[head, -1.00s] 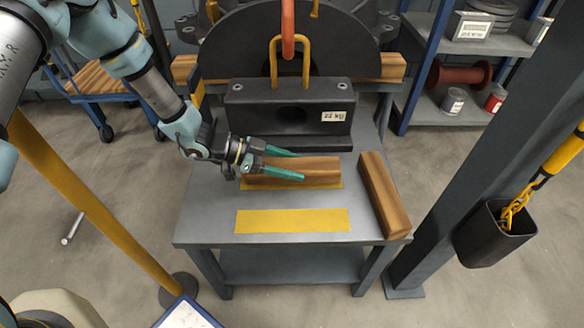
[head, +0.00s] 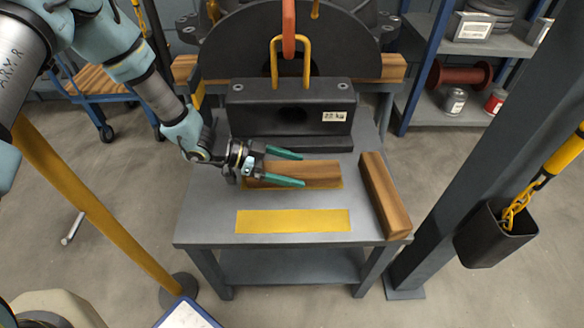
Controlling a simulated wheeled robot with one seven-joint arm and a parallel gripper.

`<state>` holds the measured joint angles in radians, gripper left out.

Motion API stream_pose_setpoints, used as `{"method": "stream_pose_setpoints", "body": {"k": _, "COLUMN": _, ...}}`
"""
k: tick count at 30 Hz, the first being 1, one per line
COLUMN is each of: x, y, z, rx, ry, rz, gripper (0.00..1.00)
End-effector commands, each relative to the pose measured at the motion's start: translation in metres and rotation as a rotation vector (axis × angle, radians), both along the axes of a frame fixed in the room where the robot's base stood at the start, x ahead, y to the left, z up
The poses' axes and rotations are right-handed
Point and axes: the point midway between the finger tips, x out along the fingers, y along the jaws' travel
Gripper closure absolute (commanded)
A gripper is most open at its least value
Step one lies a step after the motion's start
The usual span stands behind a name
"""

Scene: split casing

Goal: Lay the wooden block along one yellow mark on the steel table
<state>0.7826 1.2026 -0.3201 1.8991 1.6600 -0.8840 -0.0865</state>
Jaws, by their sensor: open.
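A wooden block (head: 324,173) lies lengthwise along the far yellow mark (head: 336,187) on the steel table (head: 212,215), covering most of it. A thin yellow strip shows along its near edge. My gripper (head: 303,170) comes in from the left with its green fingers open. One finger is on the far side of the block and the other crosses over its near side in the picture. I cannot tell whether either finger touches it. The near yellow mark (head: 293,221) is bare. A second wooden block (head: 384,195) lies along the table's right edge.
A black 22 kg weight (head: 290,112) with a yellow handle stands just behind the far mark. An orange hook (head: 289,30) hangs at its handle. A grey post (head: 480,140) rises to the right of the table.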

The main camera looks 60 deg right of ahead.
Motion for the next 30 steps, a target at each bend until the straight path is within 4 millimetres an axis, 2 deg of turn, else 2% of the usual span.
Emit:
{"method": "stream_pose_setpoints", "body": {"k": 5, "x": 0.015, "y": 0.010, "z": 0.009, "rx": 0.000, "ry": -0.003, "rz": 0.001, "gripper": 0.08}}
{"method": "stream_pose_setpoints", "body": {"k": 12, "x": 0.053, "y": 0.038, "z": 0.029, "rx": 0.001, "ry": -0.002, "rz": 0.004, "gripper": 0.08}}
{"method": "stream_pose_setpoints", "body": {"k": 18, "x": 0.078, "y": 0.056, "z": 0.042, "rx": 0.000, "ry": -0.001, "rz": 0.002, "gripper": 0.08}}
{"method": "stream_pose_setpoints", "body": {"k": 24, "x": 0.088, "y": 0.065, "z": 0.047, "rx": 0.001, "ry": 0.002, "rz": 0.001, "gripper": 0.08}}
{"method": "stream_pose_setpoints", "body": {"k": 30, "x": 0.089, "y": 0.066, "z": 0.048, "rx": 0.001, "ry": 0.002, "rz": 0.001, "gripper": 0.08}}
